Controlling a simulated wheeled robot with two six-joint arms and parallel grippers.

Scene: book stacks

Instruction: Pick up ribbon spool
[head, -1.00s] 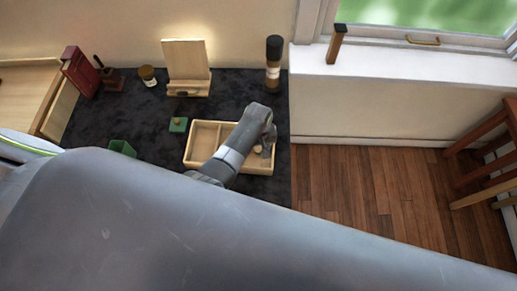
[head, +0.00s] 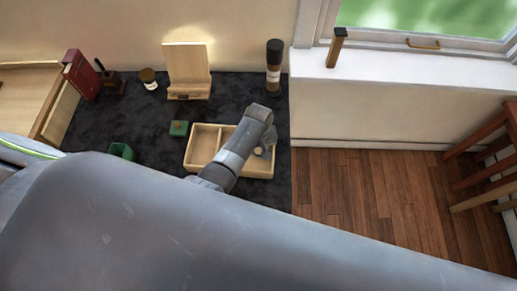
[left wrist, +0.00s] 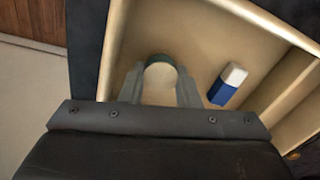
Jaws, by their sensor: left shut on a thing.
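The ribbon spool (left wrist: 160,80) shows in the left wrist view as a round cream disc with a dark green edge at its top. My left gripper (left wrist: 161,92) has a finger on each side of it and is shut on it. In the head view the same gripper (head: 263,149) reaches down into the right part of a light wooden tray (head: 203,168), and a small cream part of the spool (head: 257,151) shows beside it. I cannot tell whether the spool touches the tray floor. My right gripper is out of view.
A blue and white eraser (left wrist: 228,84) lies in the same compartment, right of the spool. A green box (head: 179,128), green cup (head: 121,151), wooden stand (head: 187,65), jar (head: 149,78) and dark bottle (head: 273,68) stand around on the dark mat.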

